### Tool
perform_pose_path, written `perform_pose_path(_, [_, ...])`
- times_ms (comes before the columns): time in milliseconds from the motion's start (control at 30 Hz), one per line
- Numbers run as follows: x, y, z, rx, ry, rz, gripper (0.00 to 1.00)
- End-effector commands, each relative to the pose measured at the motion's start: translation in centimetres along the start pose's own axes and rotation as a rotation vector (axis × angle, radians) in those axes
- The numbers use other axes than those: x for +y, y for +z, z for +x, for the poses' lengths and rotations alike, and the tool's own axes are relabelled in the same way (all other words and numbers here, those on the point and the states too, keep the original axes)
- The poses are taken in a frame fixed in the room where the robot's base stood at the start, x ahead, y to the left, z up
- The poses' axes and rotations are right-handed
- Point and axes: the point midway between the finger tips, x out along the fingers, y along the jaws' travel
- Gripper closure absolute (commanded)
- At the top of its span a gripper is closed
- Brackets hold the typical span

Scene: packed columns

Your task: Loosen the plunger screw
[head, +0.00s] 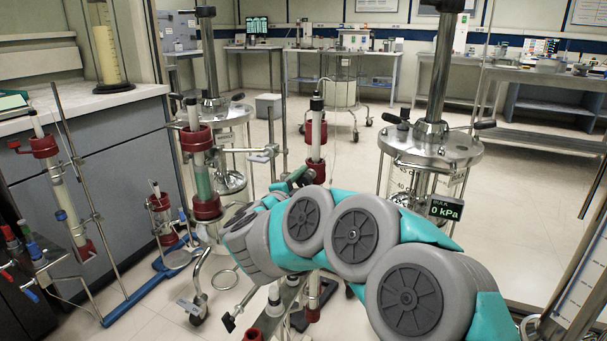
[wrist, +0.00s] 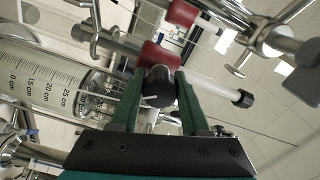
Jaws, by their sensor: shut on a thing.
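In the wrist view my gripper (wrist: 158,85) is shut on a dark round knob (wrist: 158,90), which I take for the plunger screw; its two green fingers lie on either side of it. The knob sits against a red collar (wrist: 160,56) of a slim column. A pale plunger rod (wrist: 215,90) with a black end cap (wrist: 243,98) runs out to the right. In the head view the column's red collar (head: 316,133) and black-topped rod (head: 317,104) stand upright beyond my arm. My gripper (head: 297,181) shows partly there, beside the column; the knob is hard to make out.
A large steel-topped column (head: 430,145) with a 0 kPa display (head: 447,209) stands close on the right. Slim columns with red collars (head: 197,138) and a blue-based stand (head: 130,308) are on the left. Open floor (head: 520,215) lies at the right.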

Motion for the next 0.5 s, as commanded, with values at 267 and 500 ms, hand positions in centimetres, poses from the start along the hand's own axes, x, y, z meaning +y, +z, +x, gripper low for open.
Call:
perform_pose_path(267, [0.14,0.03,-0.01,-0.001,0.000,-0.261,1.00])
perform_pose_path(500, [0.20,-0.06,0.00,0.001,-0.001,-0.490,1.00])
